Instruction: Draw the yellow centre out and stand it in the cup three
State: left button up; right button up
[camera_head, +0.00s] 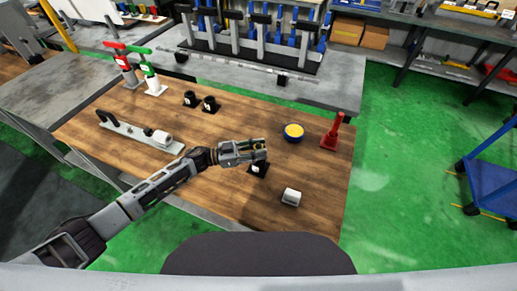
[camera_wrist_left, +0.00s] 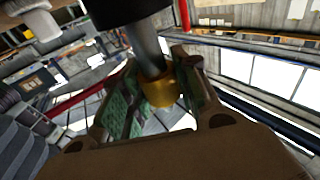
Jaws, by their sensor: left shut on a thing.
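My left gripper (camera_head: 262,150) is shut on the yellow centre, whose yellow collar (camera_wrist_left: 160,92) sits between the finger pads in the left wrist view. The centre's grey shaft runs from the collar to a dark round part (camera_wrist_left: 130,10) at the top of that view, which looks like a cup; whether the shaft is inside it I cannot tell. In the head view a black cup (camera_head: 257,171) with a white label stands just below the gripper, partly hidden by it. Its number is too small to read. Two more black cups (camera_head: 189,98) (camera_head: 210,104) stand farther back. My right gripper is not in view.
A grey fixture bar (camera_head: 130,128) with a white block lies left on the wooden table. Red (camera_head: 124,65) and green (camera_head: 150,75) levers stand behind.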

pick_arm(q)
jog(key=shift+f+b, duration=0.9)
jog(key=shift+f, duration=0.45)
dwell(0.6)
jog(key=o, duration=1.1)
jog(key=shift+o, duration=0.6)
